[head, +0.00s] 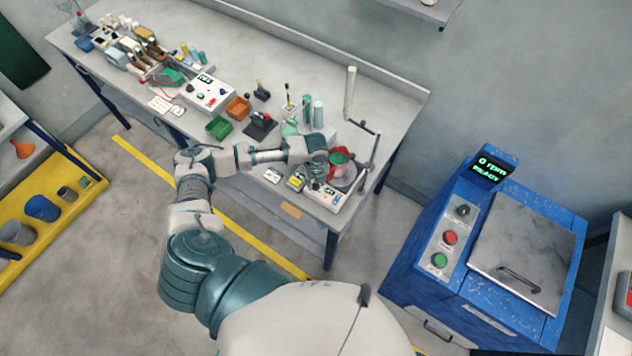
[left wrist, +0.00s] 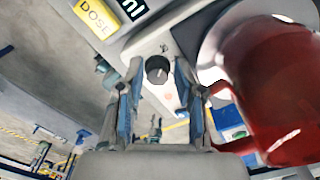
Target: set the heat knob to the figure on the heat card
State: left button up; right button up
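The black heat knob (left wrist: 157,70) is on a pale panel in the left wrist view, with a light pointer mark on its face. My left gripper (left wrist: 158,66) is open, with one finger on each side of the knob; I cannot tell whether they touch it. In the head view the left gripper (head: 318,170) is over the heater unit (head: 328,196) at the bench's right end. A red vessel (left wrist: 275,90) stands on the round plate close by; it also shows in the head view (head: 339,158). The heat card's figure is not readable. My right gripper is out of view.
A yellow DOSE label (left wrist: 96,18) and a dark display (left wrist: 132,8) are near the knob. A stand with a rod (head: 372,150) is right of the vessel. Green and orange bins (head: 238,107) lie farther left. A blue machine (head: 430,245) stands apart at right.

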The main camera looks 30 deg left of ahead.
pick_arm(q)
jog(key=shift+s+f, duration=0.4)
jog(key=shift+s, duration=0.05)
dwell(0.4)
jog(key=r, duration=0.8)
jog(key=shift+w+a+r, duration=0.1)
jog(key=shift+w+r, duration=0.1)
jog(key=shift+w, duration=0.2)
